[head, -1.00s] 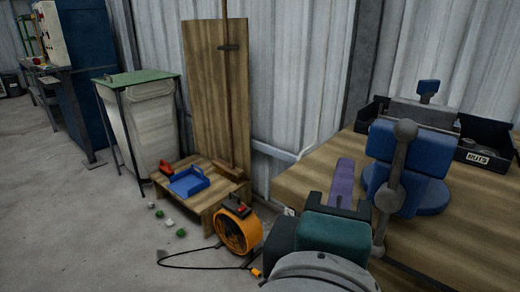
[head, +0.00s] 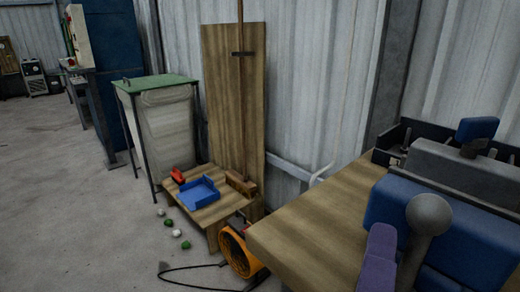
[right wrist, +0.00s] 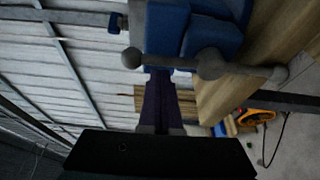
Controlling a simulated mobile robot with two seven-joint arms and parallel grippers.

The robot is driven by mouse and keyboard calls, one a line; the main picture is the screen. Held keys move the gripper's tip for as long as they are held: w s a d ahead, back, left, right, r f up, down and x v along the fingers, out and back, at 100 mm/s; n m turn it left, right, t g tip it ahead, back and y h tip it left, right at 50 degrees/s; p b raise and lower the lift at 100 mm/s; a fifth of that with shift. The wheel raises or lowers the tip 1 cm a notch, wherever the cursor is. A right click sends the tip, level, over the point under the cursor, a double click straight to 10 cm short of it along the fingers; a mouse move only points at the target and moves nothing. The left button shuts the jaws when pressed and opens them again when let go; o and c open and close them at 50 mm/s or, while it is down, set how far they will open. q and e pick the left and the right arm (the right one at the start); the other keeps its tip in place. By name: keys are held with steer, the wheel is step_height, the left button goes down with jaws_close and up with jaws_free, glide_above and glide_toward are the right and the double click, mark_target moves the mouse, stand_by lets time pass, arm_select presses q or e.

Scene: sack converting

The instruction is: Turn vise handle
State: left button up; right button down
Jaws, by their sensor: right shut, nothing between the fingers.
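The blue vise (head: 470,240) stands on the wooden bench at the lower right of the head view. Its grey handle shows there as a ball end (head: 428,213) with a rod running down out of frame. In the right wrist view the handle (right wrist: 245,69) lies nearly level across the blue vise (right wrist: 166,28), with ball ends and a round hub. My right gripper (right wrist: 158,74) has purple fingers, shut and empty, their tips at the handle; I cannot tell whether they touch. In the head view the purple fingers (head: 380,250) are just left of the rod. My left gripper is not in view.
The wooden bench top (head: 320,225) is bare left of the vise. A black bin (head: 398,135) sits behind it. An orange blower (head: 238,252) with a cable, a low wooden stand (head: 212,212) with a blue tray (head: 198,190), and a green-topped bin (head: 155,85) stand left.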

steer(key=shift+s, duration=0.1)
steer(key=m+b, duration=0.1)
steer(key=s+d+m+b, duration=0.1)
steer(key=shift+s+m+t+h, duration=0.1)
steer(key=shift+m+t+h, duration=0.2)
steer(key=shift+m+t, duration=0.1)
steer(key=shift+s+d+r, duration=0.15)
steer(key=shift+s, duration=0.1)
steer(key=shift+w, duration=0.1)
